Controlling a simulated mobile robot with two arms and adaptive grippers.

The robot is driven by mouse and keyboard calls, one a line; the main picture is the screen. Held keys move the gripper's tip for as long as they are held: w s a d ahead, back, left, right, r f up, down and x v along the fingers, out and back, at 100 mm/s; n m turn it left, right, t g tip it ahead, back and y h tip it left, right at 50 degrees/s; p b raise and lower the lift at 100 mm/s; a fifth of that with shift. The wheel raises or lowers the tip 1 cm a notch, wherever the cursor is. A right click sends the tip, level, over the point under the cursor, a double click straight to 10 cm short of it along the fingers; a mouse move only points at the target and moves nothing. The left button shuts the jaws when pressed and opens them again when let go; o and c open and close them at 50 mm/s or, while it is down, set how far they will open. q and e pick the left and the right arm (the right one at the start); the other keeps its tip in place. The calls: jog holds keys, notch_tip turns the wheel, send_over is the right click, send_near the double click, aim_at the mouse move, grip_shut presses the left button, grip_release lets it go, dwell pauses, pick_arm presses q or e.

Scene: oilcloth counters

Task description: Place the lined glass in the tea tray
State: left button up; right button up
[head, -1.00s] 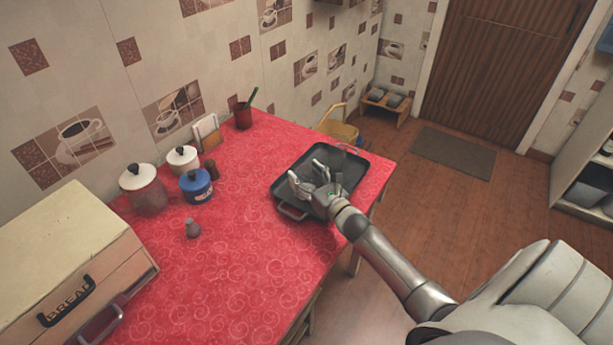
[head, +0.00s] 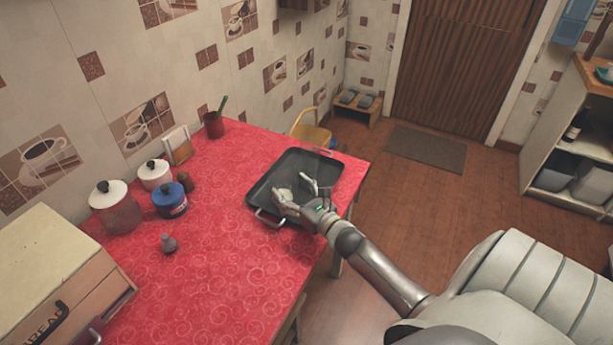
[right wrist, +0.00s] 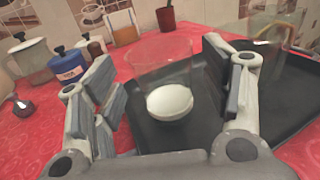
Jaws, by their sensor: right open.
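The tea tray (head: 262,186) is a dark, flat tray with raised rims and handles on the red counter. My right gripper (head: 292,188) is over its near part, fingers apart. In the right wrist view, a clear glass (right wrist: 165,75) with a white rounded bottom stands between the open fingers, over the dark tray surface. A gap shows on either side of it. A second clear glass (right wrist: 283,32) stands farther back at the tray's right side. Any lines on the glasses are too faint to tell. My left gripper is not in view.
The bread box (head: 65,270) is at the near left. The middle of the counter (head: 220,250) is clear.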

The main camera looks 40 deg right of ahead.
jog(key=s, duration=0.7)
jog(key=shift+s+b, duration=0.15)
jog(key=shift+b, duration=0.2)
